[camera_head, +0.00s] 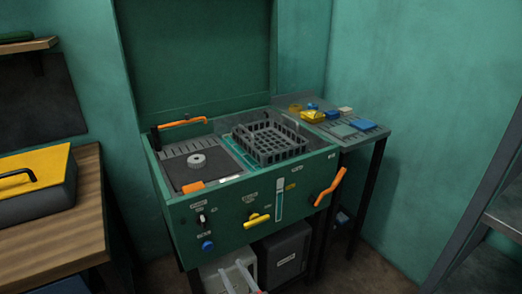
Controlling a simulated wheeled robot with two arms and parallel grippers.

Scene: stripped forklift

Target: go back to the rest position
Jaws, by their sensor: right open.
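My right gripper (232,270) shows only in part at the bottom edge, left of centre, low in front of the green machine (232,228). Its two pale fingers are apart, with nothing seen between them. A bit of red shows at its lower end. My left gripper is not in view. The machine's lid (195,55) stands open against the wall. A dark grey basket (270,140) sits in its right bay, and a dark plate with a grey knob (196,160) is in the left bay.
An orange lever (330,187) and a yellow handle (258,219) stick out from the machine's front. A side table (379,142) holds small blue and yellow items. A wooden bench (62,228) with a yellow-lidded box (35,172) is left. A dark metal rack (478,205) stands right.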

